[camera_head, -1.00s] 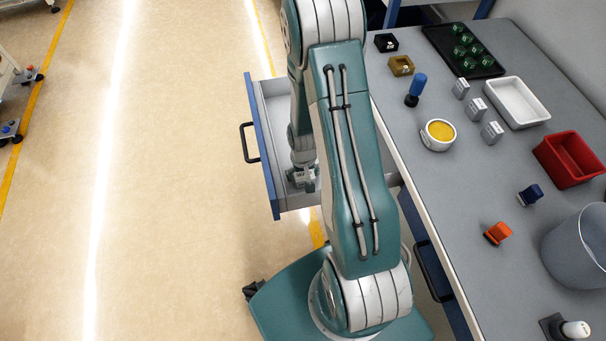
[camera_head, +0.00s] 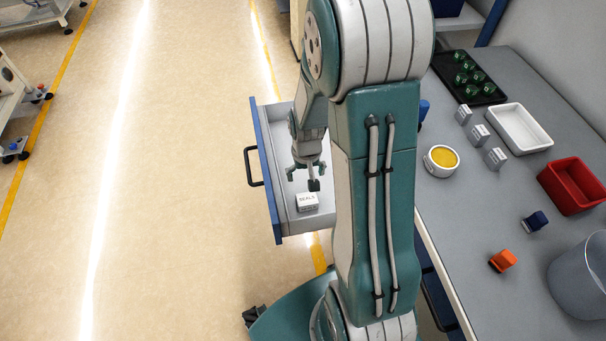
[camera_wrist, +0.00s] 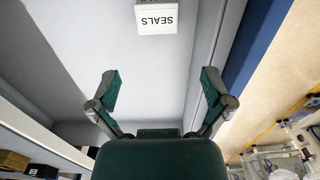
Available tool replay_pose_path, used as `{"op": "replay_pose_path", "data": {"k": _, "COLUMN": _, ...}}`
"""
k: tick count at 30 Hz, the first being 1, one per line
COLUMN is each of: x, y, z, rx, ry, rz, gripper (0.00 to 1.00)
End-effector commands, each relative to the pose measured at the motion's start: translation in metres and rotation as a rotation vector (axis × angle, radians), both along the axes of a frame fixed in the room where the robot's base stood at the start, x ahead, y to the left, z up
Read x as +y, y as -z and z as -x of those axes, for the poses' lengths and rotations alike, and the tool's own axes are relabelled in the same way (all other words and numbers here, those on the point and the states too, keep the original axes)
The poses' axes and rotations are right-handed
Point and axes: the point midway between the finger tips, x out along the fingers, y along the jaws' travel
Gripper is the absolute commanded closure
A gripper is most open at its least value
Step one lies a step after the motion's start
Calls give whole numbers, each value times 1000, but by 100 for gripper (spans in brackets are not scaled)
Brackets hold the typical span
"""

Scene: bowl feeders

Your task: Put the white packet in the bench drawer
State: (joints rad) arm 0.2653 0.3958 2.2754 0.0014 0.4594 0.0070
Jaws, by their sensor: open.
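The white packet (camera_head: 307,202), printed SEALS, lies on the floor of the open bench drawer (camera_head: 263,143), near its front end in the head view. It also shows in the wrist view (camera_wrist: 157,19) at the top edge, partly cut off, with its lettering upside down. My gripper (camera_head: 303,178) is above the drawer, just clear of the packet. In the wrist view its two fingers (camera_wrist: 158,88) are spread apart with nothing between them. The drawer has a blue front with a black handle.
The grey bench top (camera_head: 450,215) bears a yellow-filled round cup (camera_head: 441,160), several small grey-white boxes, a white tray (camera_head: 520,129), a red bin (camera_head: 572,186), an orange block (camera_head: 503,260) and a blue block (camera_head: 535,221). Open floor (camera_head: 170,200) lies left of the drawer.

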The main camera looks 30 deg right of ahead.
Motion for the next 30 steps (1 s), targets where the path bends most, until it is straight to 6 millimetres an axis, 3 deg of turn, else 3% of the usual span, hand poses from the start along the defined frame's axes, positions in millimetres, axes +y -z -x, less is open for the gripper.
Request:
{"op": "replay_pose_path", "data": {"k": 8, "x": 27, "y": -94, "z": 4, "rx": -129, "ry": -71, "rz": 31, "gripper": 0}}
{"op": "replay_pose_path", "data": {"k": 15, "x": 54, "y": -168, "z": 30, "rx": -240, "ry": -136, "rz": 49, "gripper": 0}}
{"op": "replay_pose_path", "data": {"k": 24, "x": 83, "y": -238, "z": 83, "rx": -381, "ry": -214, "rz": 63, "gripper": 0}}
{"op": "replay_pose_path", "data": {"k": 30, "x": 95, "y": -264, "z": 118, "rx": -458, "ry": -257, "rz": 66, "gripper": 0}}
